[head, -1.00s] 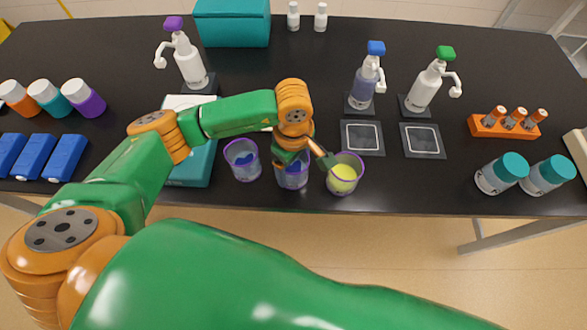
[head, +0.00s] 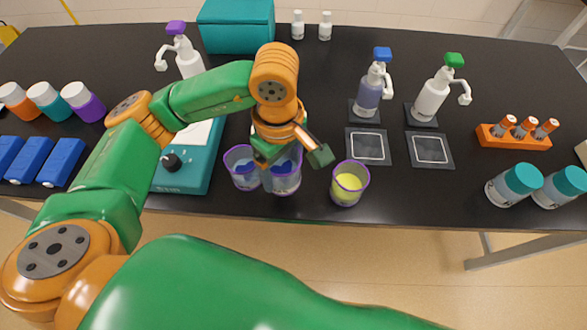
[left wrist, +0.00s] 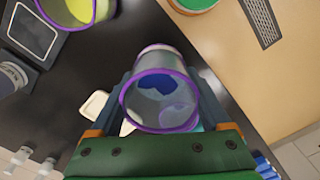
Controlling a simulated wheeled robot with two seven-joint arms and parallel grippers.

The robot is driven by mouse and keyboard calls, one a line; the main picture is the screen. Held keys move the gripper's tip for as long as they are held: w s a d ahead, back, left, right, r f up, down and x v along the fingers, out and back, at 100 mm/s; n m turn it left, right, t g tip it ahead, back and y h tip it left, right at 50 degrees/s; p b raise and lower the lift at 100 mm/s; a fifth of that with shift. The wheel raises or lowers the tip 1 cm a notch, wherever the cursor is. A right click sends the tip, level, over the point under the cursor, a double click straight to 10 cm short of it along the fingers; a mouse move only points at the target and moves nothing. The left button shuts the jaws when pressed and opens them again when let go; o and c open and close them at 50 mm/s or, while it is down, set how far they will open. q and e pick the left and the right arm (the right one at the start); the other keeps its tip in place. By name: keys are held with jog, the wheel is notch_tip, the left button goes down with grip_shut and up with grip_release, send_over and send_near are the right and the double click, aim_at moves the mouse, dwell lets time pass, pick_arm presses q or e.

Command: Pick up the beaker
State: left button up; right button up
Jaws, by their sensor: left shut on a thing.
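My left gripper (head: 290,158) is shut on a clear, purple-rimmed beaker (head: 284,182) with a blue patch showing in it. The left wrist view shows the same beaker (left wrist: 160,103) between the two fingers (left wrist: 163,110), its rim toward the camera. It seems raised off the table, but the gap is hard to judge. A similar clear beaker (head: 241,170) stands close to its left. A purple-rimmed beaker with yellow contents (head: 349,185) stands to the right, and part of it shows in the left wrist view (left wrist: 75,12). My right gripper is in neither view.
Dark square pads (head: 368,147) lie right of the beakers, with pump bottles (head: 369,92) behind. A teal device (head: 183,178) is on the left. Teal-capped jars (head: 514,185) and an orange vial rack (head: 515,140) stand at right. The table's front edge is close.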

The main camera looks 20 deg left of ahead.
pick_arm(q)
jog(key=s+a+r+b, duration=0.1)
jog(key=s+a+r, duration=0.3)
jog(key=s, duration=0.5)
jog(key=shift+s+a+r+b, duration=0.3)
jog(key=shift+a+r+b, duration=0.05)
jog(key=shift+r, duration=0.5)
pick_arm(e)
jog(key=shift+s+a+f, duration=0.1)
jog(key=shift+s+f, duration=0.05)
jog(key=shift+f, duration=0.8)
